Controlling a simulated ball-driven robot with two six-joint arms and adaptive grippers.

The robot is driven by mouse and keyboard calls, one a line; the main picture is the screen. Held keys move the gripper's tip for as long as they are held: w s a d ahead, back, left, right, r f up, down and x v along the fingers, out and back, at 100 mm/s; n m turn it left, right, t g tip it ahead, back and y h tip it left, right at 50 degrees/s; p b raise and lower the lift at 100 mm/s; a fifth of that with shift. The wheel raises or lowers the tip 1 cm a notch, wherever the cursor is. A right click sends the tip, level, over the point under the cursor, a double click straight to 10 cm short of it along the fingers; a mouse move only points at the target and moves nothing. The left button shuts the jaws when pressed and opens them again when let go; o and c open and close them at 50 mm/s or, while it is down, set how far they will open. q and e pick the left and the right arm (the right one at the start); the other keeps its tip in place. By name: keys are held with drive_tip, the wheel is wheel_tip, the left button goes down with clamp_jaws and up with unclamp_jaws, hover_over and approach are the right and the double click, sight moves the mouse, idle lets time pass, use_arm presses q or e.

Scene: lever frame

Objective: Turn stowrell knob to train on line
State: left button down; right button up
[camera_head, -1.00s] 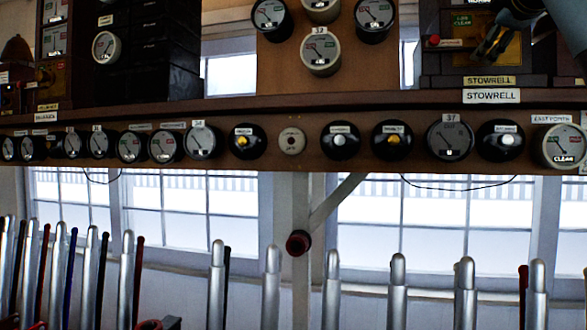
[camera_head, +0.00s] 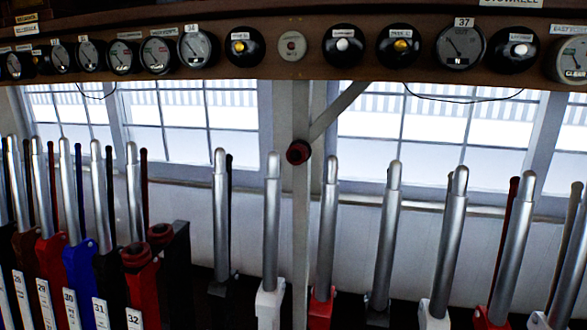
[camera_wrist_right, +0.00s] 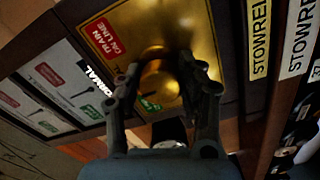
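The stowrell knob (camera_wrist_right: 160,82) is a round brass knob on a brass plate (camera_wrist_right: 205,35) in the right wrist view. A red label (camera_wrist_right: 108,37) reading "TRAIN ON LINE" is at the plate's upper left. A small green label (camera_wrist_right: 149,104), partly hidden, is below the knob. My right gripper (camera_wrist_right: 160,72) is open, with one finger on each side of the knob. I cannot tell whether the fingers touch it. In the head view the knob and both grippers are out of frame. Only the lower part of the white STOWRELL label (camera_head: 510,3) shows at the top edge.
STOWREL-lettered labels (camera_wrist_right: 260,38) sit on the shelf edge beside the brass plate. A panel of indicators (camera_wrist_right: 62,88) is on the other side. In the head view, a shelf (camera_head: 380,72) carries round dials above a row of tall levers (camera_head: 328,230).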

drive_tip(key=c, duration=0.5)
drive_tip(key=shift+o, duration=0.2)
